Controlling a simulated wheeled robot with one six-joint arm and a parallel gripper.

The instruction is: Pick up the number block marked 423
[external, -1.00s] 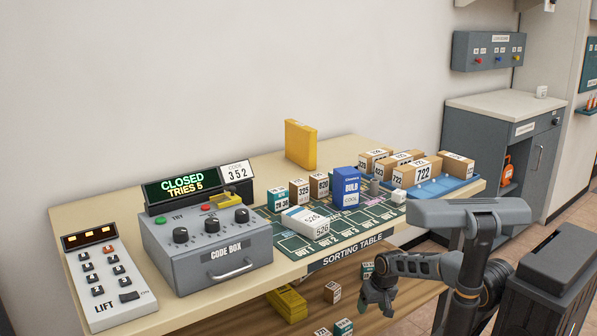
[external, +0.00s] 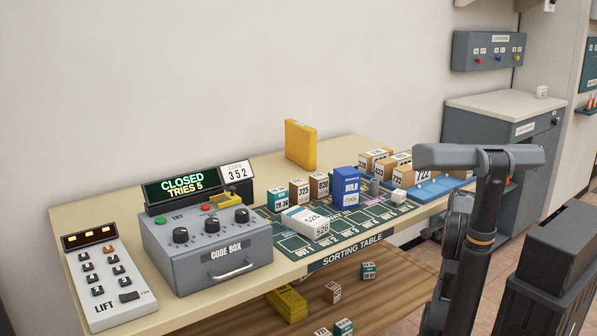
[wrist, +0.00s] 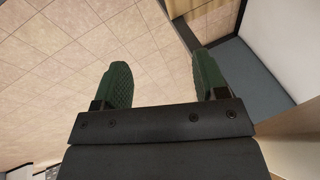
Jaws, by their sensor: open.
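My gripper (wrist: 160,85) shows in the wrist view with its two green textured fingers spread apart and nothing between them. Beyond the fingers there is tiled floor and the edge of some furniture. In the external view my gripper is hidden behind my arm at the right. I cannot make out a block marked 423. Several number blocks stand on the sorting table, among them a tan block marked 325 (external: 299,192) and one marked 820 (external: 319,186). More small blocks lie on the lower shelf, including a tan one (external: 332,292) and a teal one (external: 368,271).
The sorting table (external: 120,200) carries a code box (external: 207,250), a lift panel (external: 103,282), a blue bulb box (external: 345,188), a white box (external: 308,221) and a yellow binder (external: 300,145). A blue tray (external: 440,187) with tan boxes is at the right end. A grey cabinet (external: 490,145) stands behind.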

